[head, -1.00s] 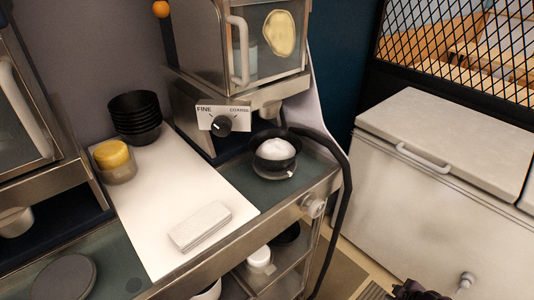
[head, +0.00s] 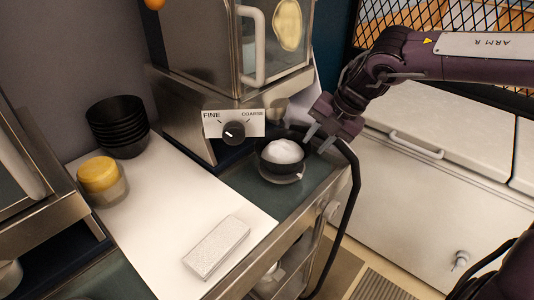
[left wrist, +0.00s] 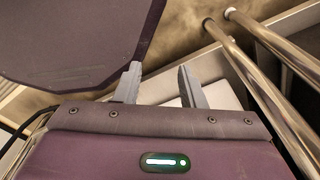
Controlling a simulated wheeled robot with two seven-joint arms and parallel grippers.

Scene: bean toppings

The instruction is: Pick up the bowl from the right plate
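A black bowl (head: 268,166) filled with a white heap (head: 284,151) stands upright on a small grey plate (head: 285,180), under the grinder's outlet. My right gripper (head: 315,143) points down-left at the bowl's right rim. Its two fingers are spread, with nothing seen between them; whether they touch the rim I cannot tell. My left gripper (left wrist: 160,82) shows in the left wrist view with its fingers apart and empty. It is not seen in the head view.
The grinder (head: 233,131) with its dial stands behind the bowl. A black cable (head: 352,190) hangs at the counter's right edge. A stack of black bowls (head: 118,125), a yellow-lidded jar (head: 100,180) and a grey block (head: 217,247) are on the left.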

